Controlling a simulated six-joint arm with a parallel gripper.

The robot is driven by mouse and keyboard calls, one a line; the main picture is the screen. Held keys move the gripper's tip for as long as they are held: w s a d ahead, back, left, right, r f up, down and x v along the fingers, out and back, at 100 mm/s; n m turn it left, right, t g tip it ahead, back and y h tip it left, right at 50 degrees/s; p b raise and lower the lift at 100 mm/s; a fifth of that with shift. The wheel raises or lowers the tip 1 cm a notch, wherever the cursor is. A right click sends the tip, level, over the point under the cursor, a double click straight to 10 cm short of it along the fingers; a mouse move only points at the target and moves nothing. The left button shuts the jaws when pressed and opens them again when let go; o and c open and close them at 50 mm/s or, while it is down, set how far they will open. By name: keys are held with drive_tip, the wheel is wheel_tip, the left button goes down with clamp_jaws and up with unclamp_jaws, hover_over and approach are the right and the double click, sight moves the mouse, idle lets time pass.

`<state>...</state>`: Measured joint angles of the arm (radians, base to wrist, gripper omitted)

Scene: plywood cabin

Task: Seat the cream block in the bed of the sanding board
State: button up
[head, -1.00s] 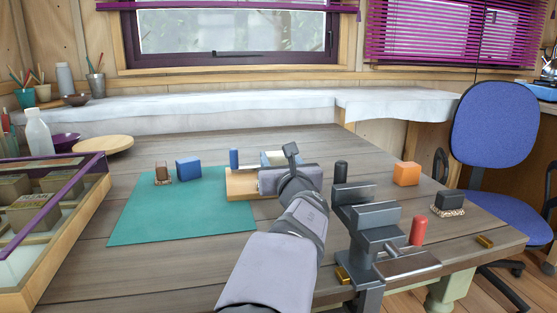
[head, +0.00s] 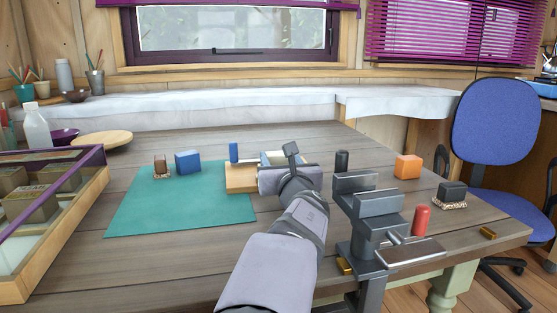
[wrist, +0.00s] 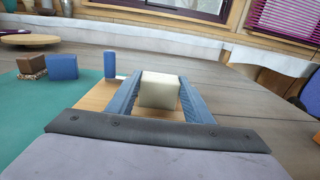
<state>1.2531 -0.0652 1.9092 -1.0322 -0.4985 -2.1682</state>
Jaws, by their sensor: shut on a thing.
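The cream block (wrist: 160,90) is held between the two blue-grey fingers of my gripper (wrist: 160,98), seen in the wrist view. The board also shows in the wrist view (wrist: 94,99) below and to the left of the block. My gripper (head: 281,158) is over the board's right part in the head view. The bed is hidden by the fingers and block, and I cannot tell whether the block touches it.
A blue block (head: 188,162) and a brown piece (head: 161,166) stand on the teal mat (head: 170,215). A grey vise (head: 375,215) stands close to my arm's right. An orange block (head: 408,166), black brush (head: 451,194) and red cylinder (head: 421,220) are farther right. A glass-topped case (head: 50,215) is left.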

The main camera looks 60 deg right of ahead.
sight(279, 158)
drive_tip(key=o, duration=1.2)
drive_tip(key=shift+c, duration=0.2)
drive_tip(key=v, duration=0.5)
drive_tip(key=shift+s+a+p, duration=0.2)
drive_tip(key=shift+s+p, duration=0.05)
drive_tip(key=shift+p, duration=0.15)
drive_tip(key=shift+v, duration=0.85)
